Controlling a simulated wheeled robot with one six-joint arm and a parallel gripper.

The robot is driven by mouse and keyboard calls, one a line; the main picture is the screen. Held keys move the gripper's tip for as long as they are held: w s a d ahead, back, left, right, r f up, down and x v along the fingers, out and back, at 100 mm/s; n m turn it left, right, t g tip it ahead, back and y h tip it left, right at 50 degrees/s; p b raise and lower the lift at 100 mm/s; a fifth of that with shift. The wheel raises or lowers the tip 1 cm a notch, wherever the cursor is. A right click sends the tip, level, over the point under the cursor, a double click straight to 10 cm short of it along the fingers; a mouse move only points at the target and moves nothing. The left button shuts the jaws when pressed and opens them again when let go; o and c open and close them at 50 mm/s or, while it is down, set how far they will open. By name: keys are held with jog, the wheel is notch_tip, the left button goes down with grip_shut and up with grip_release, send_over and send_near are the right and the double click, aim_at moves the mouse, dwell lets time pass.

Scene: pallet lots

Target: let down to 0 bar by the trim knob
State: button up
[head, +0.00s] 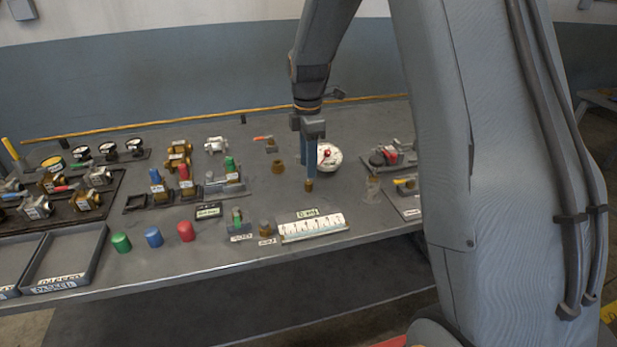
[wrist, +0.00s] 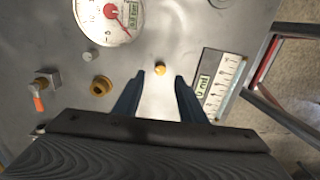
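My gripper (head: 308,177) points straight down over the right part of the bench. In the wrist view its two blue fingers (wrist: 160,77) are open and apart, with a small brass knob (wrist: 160,69) showing in the gap between the tips. That knob also shows just below the fingers in the head view (head: 309,186); I cannot tell whether a finger touches it. The round white gauge (wrist: 100,22) has a red needle pointing down and right in the wrist view; its exact reading is too small to tell. In the head view the fingers partly hide the gauge (head: 335,161).
A wider brass fitting (wrist: 101,85) and a valve with an orange lever (wrist: 40,101) are nearby. A white marked strip (head: 313,228) lies at the bench's front edge. A clear cup (head: 373,189) stands right. Colored caps and dark trays (head: 98,252) are left.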

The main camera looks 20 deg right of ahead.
aim_at(308, 182)
jog(key=shift+f+p, duration=0.55)
jog(key=shift+f, duration=2.2)
grip_shut()
